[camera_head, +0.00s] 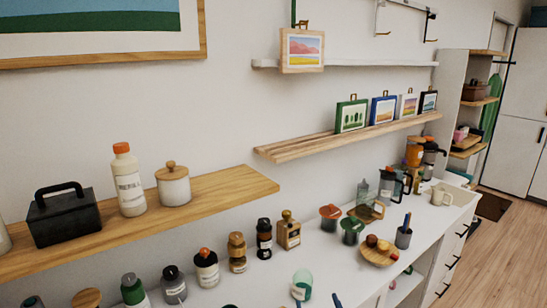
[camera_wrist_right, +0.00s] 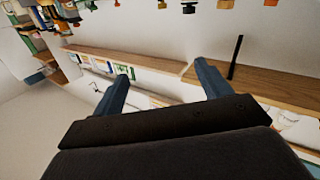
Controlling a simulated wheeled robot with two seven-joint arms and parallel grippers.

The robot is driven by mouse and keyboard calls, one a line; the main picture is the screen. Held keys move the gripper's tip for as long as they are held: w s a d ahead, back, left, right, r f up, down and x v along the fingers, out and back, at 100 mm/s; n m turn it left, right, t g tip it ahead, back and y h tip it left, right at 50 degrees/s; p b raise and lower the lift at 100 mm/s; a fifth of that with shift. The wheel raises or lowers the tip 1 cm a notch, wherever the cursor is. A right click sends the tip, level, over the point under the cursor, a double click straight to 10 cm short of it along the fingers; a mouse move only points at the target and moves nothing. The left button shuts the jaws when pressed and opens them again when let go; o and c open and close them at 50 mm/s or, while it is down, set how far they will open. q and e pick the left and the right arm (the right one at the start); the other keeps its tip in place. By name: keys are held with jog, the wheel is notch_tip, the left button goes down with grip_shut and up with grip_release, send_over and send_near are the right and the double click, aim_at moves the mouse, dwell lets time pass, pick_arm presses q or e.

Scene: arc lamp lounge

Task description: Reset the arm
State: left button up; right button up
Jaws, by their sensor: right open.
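My right gripper (camera_head: 318,297) just enters the head view at the bottom edge, where only its blue fingertips show above the white counter. In the right wrist view both blue-grey fingers of the right gripper (camera_wrist_right: 162,72) stand well apart with nothing between them. That view is turned over, with the shelves and bottles upside down. The rest of my right arm is hidden from the head view. My left gripper is in neither view.
The white counter (camera_head: 330,255) holds several bottles, jars and a wooden plate (camera_head: 380,258). A wooden shelf (camera_head: 225,186) with a black toolbox (camera_head: 63,218) is at left. Another shelf (camera_head: 290,150) carries small pictures. Open floor (camera_head: 495,255) lies at right.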

jog(key=s+d+f+m+g+h, duration=0.2)
jog(key=s+d+f+g, duration=0.6)
jog(key=s+f, duration=0.45)
jog(key=s+d+f+n+g, duration=0.1)
jog(key=s+f+g, duration=0.2)
jog(key=s, duration=0.5)
jog(key=s+d+f+g, duration=0.1)
jog(key=s+f+g, duration=0.25)
jog(key=s, duration=0.35)
jog(key=s+a+f+g, duration=0.1)
jog(key=s+f, duration=0.1)
jog(key=f, duration=1.9)
jog(key=s+a+f+g+y, duration=0.1)
jog(key=s+a+f, duration=0.1)
jog(key=f, duration=2)
jog(key=shift+s, duration=0.85)
